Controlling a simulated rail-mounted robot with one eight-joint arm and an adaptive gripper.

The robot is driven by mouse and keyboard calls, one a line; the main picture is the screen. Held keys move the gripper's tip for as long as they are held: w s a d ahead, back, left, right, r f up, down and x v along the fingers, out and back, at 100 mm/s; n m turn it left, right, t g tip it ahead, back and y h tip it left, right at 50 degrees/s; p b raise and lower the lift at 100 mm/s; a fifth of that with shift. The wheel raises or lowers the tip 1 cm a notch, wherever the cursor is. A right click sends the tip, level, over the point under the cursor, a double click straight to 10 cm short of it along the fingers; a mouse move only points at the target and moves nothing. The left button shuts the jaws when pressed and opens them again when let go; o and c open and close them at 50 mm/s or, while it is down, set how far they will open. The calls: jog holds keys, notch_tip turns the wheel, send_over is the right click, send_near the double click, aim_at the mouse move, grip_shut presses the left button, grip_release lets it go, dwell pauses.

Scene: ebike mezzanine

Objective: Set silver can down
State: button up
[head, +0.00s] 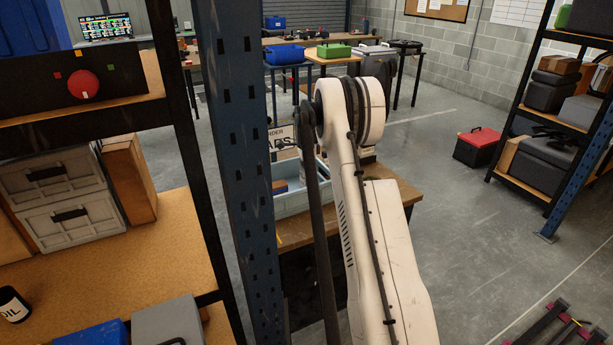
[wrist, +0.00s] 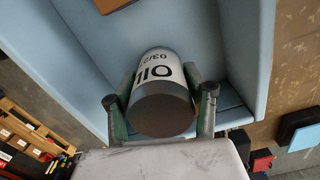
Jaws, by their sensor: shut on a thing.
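In the wrist view my gripper (wrist: 160,105) is shut around a can (wrist: 163,105) with a white label reading "OIL" and a dark grey end facing the camera. One finger presses each side of it. The can is over or inside a light blue bin (wrist: 263,45); I cannot tell whether it touches the bin floor. In the head view the light blue bin (head: 298,205) stands on a wooden table (head: 408,192), partly behind my arm. Another can (head: 13,305), black with an OIL label, stands on the left shelf.
A brown block (wrist: 112,4) lies in the bin at the picture's top. A blue rack post (head: 237,150) stands close left of my arm. A rack with dark boxes (head: 551,90) and a red case (head: 477,147) are on the right. The floor between is clear.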

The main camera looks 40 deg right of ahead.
jog(key=shift+f, duration=0.2)
jog(key=o, duration=1.4)
jog(key=shift+r, duration=0.1)
notch_tip(320, 180, up, 12)
jog(key=shift+r+b, duration=0.15)
jog(key=shift+b, duration=0.25)
